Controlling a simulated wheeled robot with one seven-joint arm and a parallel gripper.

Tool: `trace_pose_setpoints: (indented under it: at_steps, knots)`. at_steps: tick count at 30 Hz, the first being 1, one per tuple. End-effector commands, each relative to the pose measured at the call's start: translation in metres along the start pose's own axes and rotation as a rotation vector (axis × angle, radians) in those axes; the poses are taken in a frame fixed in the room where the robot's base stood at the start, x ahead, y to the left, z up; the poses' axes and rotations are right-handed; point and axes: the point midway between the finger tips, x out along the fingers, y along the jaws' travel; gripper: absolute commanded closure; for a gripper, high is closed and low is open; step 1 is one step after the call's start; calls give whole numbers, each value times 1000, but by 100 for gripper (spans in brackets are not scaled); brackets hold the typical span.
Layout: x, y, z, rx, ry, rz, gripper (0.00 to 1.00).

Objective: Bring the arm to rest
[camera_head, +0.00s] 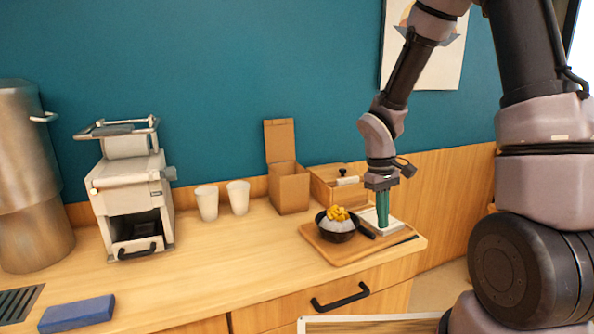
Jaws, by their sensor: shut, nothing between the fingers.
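My gripper (382,208) points down with its green fingers shut and nothing between them. It is above the right part of a wooden tray (345,255), over a small white tray (392,229) there. A black bowl (338,233) with white food and yellow topping stands on the wooden tray, just left of my gripper. My arm comes down from the upper right. Whether the fingertips touch the white tray, I cannot tell.
An open cardboard box (288,188) and a wooden box (338,187) stand behind the tray. Two white cups (238,198), a white machine (130,192), a metal container (25,180) and a blue block (77,314) are farther left. The counter's front middle is clear.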

Motion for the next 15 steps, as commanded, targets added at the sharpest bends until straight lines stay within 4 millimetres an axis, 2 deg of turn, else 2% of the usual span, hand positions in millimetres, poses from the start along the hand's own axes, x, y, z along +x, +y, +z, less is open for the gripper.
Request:
trace_pose_setpoints:
  at_steps: [8, 15]
  knots:
    - [-64, 14, 16, 168, 128, 12, 100]
    - [-146, 22, 54, 406, 326, -23, 100]
